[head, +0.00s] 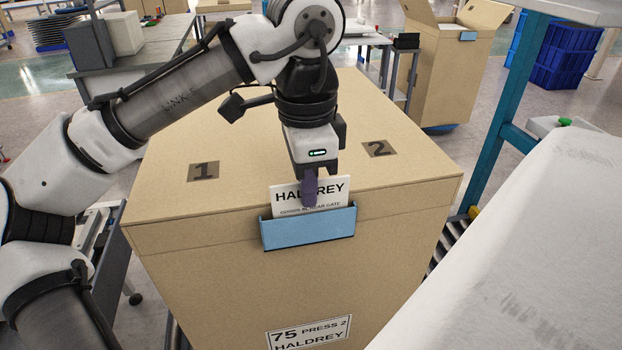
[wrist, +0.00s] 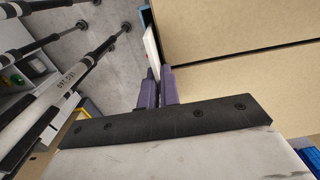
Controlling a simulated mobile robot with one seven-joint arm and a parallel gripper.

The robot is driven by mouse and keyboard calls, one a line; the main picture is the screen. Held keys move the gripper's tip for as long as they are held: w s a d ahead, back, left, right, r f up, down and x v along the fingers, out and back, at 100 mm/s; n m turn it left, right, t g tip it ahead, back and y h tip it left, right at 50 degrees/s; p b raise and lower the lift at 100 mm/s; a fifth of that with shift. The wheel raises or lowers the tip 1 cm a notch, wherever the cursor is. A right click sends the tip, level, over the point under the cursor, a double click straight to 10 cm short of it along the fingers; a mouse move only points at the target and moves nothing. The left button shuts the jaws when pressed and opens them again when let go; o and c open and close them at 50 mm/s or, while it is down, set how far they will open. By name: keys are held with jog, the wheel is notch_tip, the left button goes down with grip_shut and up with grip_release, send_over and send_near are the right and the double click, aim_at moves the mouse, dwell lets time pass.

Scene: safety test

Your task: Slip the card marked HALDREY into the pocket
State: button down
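The white card marked HALDREY (head: 285,197) stands upright at the blue pocket (head: 309,230) on the near side of a large cardboard box. The card's lower edge is hidden behind the pocket's front; its heading and part of a smaller line show above. How deep it sits I cannot tell. My gripper (head: 310,200) points down, with its purple fingers closed on the card's upper part and covering some letters. In the wrist view, the card (wrist: 152,45) is a thin white strip between the fingertips (wrist: 158,75), with a sliver of blue pocket (wrist: 145,18) beyond.
A teal post (head: 510,110) and a pale covered surface (head: 530,240) stand at right.

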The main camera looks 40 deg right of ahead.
jog(key=shift+w+a+f, duration=0.1)
jog(key=shift+a+f, duration=0.15)
jog(key=shift+a, duration=0.05)
jog(key=c, duration=1.6)
grip_release()
jog(key=shift+a+r, duration=0.1)
jog(key=shift+a, duration=0.05)
jog(key=shift+o, duration=0.2)
jog(key=shift+w, duration=0.15)
jog(key=shift+c, duration=0.8)
